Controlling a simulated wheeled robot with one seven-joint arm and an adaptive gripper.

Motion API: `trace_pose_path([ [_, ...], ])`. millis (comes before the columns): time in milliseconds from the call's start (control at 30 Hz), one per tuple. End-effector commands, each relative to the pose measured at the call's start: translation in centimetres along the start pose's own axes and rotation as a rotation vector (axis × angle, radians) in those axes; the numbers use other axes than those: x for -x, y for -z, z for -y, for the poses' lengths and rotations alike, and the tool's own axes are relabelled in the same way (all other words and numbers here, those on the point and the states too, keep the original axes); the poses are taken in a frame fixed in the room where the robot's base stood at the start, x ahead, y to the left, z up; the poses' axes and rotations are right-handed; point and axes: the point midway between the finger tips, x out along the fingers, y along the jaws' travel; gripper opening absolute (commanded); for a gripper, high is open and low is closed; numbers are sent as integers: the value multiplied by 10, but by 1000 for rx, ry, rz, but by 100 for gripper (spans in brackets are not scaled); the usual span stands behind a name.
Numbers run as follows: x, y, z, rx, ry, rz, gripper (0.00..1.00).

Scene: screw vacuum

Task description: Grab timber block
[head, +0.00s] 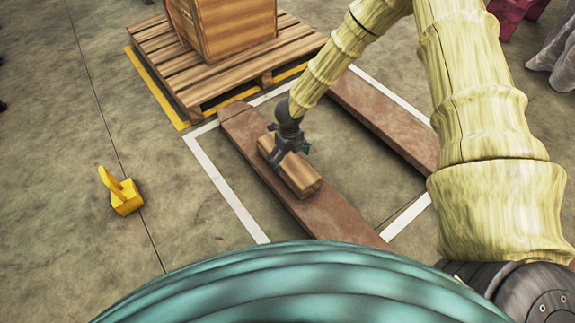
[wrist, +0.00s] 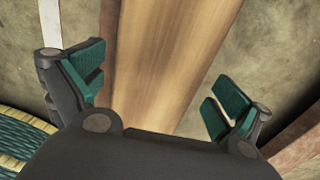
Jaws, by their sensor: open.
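The timber block (head: 304,180) is a light brown wooden piece lying lengthwise on a reddish-brown beam (head: 339,222) in the head view. My gripper (head: 288,148) is over the block, with its dark fingers at the block's sides. In the wrist view my gripper (wrist: 160,95) is open, and the timber block (wrist: 170,45) runs between its two green-padded fingers. A gap shows between the block and the right finger; the left finger is close to the block's edge. Whether either pad touches the block cannot be told. My gripper hides the block's middle in the head view.
A second reddish beam (head: 385,125) lies to the right, inside a white floor outline (head: 225,190). A pallet (head: 165,50) with a wooden crate (head: 232,28) stands behind. A yellow object (head: 124,198) sits on the open floor at left.

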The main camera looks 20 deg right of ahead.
Motion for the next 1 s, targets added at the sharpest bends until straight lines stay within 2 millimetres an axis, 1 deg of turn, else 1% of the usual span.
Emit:
trace_pose_path([
  [33,-10,-1,-1,1,0,0,100],
  [300,-37,-4,-4,1,1,0,100],
  [400,-40,-5,-4,0,1,0,100],
  [633,-40,-4,-4,0,1,0,100],
  [767,-40,-4,-4,0,1,0,76],
  [800,-40,-4,-4,0,1,0,69],
  [867,-40,-4,-4,0,1,0,58],
  [900,-40,-4,-4,0,1,0,51],
  [967,-40,-4,-4,0,1,0,40],
  [1000,-40,-4,-4,0,1,0,33],
])
